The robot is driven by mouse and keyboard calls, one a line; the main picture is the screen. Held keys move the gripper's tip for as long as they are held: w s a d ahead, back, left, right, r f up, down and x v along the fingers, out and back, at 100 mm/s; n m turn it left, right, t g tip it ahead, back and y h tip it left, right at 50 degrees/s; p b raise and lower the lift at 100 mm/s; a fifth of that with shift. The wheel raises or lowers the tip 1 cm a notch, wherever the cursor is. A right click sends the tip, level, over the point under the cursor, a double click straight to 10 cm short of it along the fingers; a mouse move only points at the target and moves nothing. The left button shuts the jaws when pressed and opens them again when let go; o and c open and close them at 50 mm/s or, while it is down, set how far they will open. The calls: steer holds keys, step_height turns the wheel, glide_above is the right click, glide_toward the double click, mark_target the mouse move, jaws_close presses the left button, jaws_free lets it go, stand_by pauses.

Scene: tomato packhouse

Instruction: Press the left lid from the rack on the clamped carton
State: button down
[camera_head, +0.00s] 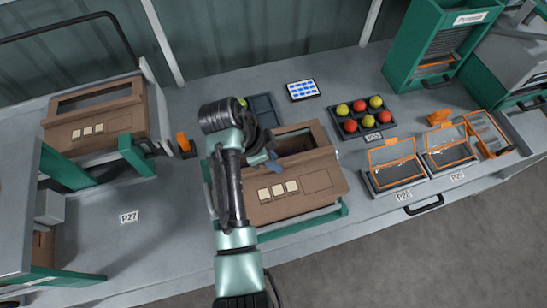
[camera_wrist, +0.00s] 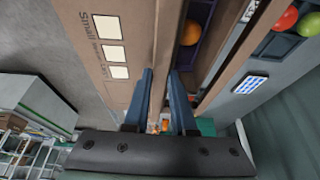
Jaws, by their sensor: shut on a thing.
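The brown carton (camera_head: 322,190) stands on the bench between green clamp rails (camera_head: 345,208), with three pale labels on its front. Its front face also shows in the wrist view (camera_wrist: 85,45). A brown frame-like top (camera_head: 318,131), which looks like a windowed lid, lies over the carton; I cannot tell whether it is fully seated. An orange tomato (camera_wrist: 191,33) shows through the opening. My gripper (camera_head: 262,160) is at the carton's top left, partly hidden by my arm. In the wrist view its blue fingers (camera_wrist: 162,95) straddle a brown cardboard edge, apparently the lid's.
Another brown carton (camera_head: 95,115) stands at the left. A tray of red and yellow tomatoes (camera_head: 350,127), a blue-screened tablet (camera_head: 302,90) and orange-framed bins (camera_head: 393,165) are behind and right. A green cabinet (camera_head: 435,45) stands at the back right. The bench near P27 is clear.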

steer(key=shift+f+b, duration=1.5)
steer(key=shift+f, duration=0.6)
stand_by(1.1)
steer(key=c, duration=0.7)
jaws_free()
steer(key=shift+c, duration=1.4)
steer(key=shift+r, duration=0.1)
step_height(320, 180, up, 8)
steer(key=p, duration=0.7)
